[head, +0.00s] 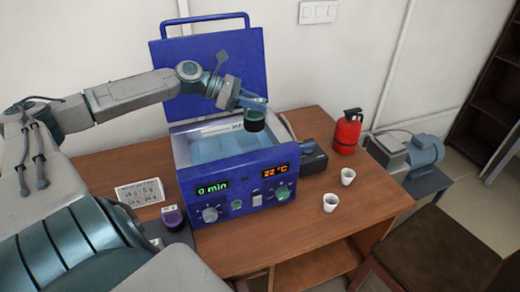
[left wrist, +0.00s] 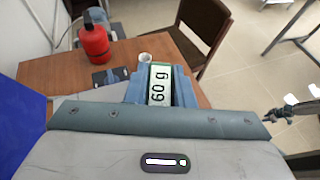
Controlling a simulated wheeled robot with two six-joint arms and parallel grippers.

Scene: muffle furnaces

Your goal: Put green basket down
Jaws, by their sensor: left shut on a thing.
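My left gripper (head: 250,102) is shut on the green basket (head: 254,122), a small dark green vessel, and holds it above the open blue water bath (head: 235,178). The basket hangs roughly upright over the far part of the basin, apart from the water as far as I can tell. In the left wrist view a "60 g" label (left wrist: 159,84) shows between the blue-grey fingers; the rest of the basket is hidden. The bath's panel reads 0 min and 22 °C. A dark jointed part at the right edge of that view may be my right gripper (left wrist: 296,106); its jaws are unclear.
The bath's blue lid (head: 208,65) stands raised behind. A purple vessel (head: 174,218) and a sign card (head: 140,193) are at left. A chair (head: 440,240) is at front right.

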